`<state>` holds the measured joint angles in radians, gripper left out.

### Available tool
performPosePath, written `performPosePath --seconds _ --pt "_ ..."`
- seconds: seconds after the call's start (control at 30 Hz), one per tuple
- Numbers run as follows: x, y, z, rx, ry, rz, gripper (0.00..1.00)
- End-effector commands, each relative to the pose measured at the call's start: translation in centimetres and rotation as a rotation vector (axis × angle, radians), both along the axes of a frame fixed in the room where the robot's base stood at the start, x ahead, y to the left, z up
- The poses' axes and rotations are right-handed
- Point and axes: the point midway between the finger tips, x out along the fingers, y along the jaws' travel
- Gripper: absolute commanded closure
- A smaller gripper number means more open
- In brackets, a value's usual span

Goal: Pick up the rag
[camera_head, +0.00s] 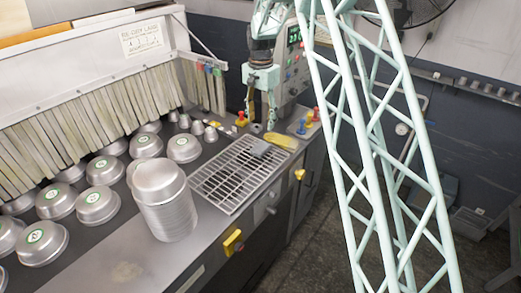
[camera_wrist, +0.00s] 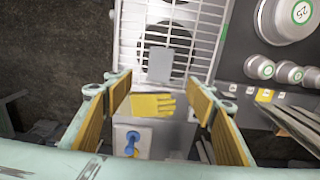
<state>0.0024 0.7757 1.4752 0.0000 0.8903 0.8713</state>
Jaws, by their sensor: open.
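A small flat grey piece, which looks like the rag (camera_head: 260,148), lies on the white wire grate (camera_head: 222,187) near its far right edge. It also shows in the wrist view (camera_wrist: 160,64), upper middle, just beyond the fingertips. A yellow glove-like item (camera_head: 281,141) lies beside it; in the wrist view the yellow item (camera_wrist: 153,105) is between my fingers. My gripper (camera_head: 262,118) is open and empty, pointing down above the far end of the counter. In the wrist view my gripper (camera_wrist: 160,90) has its two padded fingers spread wide. I cannot tell its exact height.
A tall stack of metal pans (camera_head: 167,205) stands left of the grate. Several metal pans with green labels (camera_head: 98,204) stand on the counter further left, before a strip curtain (camera_head: 95,125). Blue, yellow and red knobs (camera_head: 308,118) stand close to my gripper. A blue knob (camera_wrist: 131,140) shows below it.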

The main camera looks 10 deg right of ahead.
Motion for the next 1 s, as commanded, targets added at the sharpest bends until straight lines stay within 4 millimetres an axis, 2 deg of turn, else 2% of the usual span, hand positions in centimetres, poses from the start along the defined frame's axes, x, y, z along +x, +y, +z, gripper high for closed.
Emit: performPosePath --seconds 0.37,0.53,0.67,1.0 --pt "0.0 0.0 -0.1 0.0 0.0 -0.001 0.49" --pt "0.0 0.0 -0.8 0.0 0.001 -0.001 0.49" --pt "0.0 0.0 -1.9 0.0 0.001 -0.001 0.49" --pt "-0.1 0.0 -6.3 -0.001 0.002 -0.001 0.49"
